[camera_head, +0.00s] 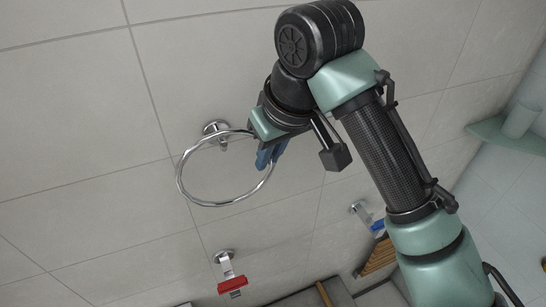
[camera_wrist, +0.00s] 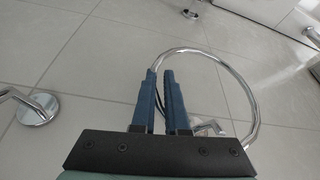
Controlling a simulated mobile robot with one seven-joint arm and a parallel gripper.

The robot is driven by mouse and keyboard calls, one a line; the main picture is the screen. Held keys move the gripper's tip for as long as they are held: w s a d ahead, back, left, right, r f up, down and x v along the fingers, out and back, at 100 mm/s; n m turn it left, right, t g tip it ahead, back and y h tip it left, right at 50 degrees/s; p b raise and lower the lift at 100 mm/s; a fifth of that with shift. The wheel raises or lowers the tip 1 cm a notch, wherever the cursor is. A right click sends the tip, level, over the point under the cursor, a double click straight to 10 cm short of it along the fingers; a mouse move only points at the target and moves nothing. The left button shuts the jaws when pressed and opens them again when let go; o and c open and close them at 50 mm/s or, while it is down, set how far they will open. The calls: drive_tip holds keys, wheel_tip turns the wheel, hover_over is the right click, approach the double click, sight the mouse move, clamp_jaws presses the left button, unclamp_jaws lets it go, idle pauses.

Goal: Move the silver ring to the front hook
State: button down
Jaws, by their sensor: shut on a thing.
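The silver ring (camera_head: 208,205) is a large thin chrome hoop in front of the tiled wall. My gripper (camera_head: 268,155) is shut on its right side, with blue fingers around the rim. In the wrist view the ring (camera_wrist: 240,70) runs from the fingers (camera_wrist: 160,72) around to the right. A chrome hook (camera_head: 216,128) on a round wall base is at the ring's upper edge in the head view; I cannot tell whether the ring touches it or hangs on it. The pictures do not show which hook is the front one.
A lower chrome wall hook (camera_head: 224,257) has a red piece (camera_head: 231,285) by it. Another hook (camera_head: 361,209) at right has a blue piece (camera_head: 377,226) beside it, near a slatted wooden item (camera_head: 378,257). The wall left of the ring is bare. A green shelf (camera_head: 510,135) is far right.

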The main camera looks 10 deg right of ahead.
drive_tip(key=shift+w+a+f, duration=0.2)
drive_tip(key=shift+w+f, duration=0.65)
drive_tip(key=shift+w, duration=0.2)
unclamp_jaws()
idle(0.5)
idle(0.5)
drive_tip(key=shift+s+d, duration=0.2)
drive_tip(key=shift+s, duration=0.75)
idle(0.7)
idle(0.3)
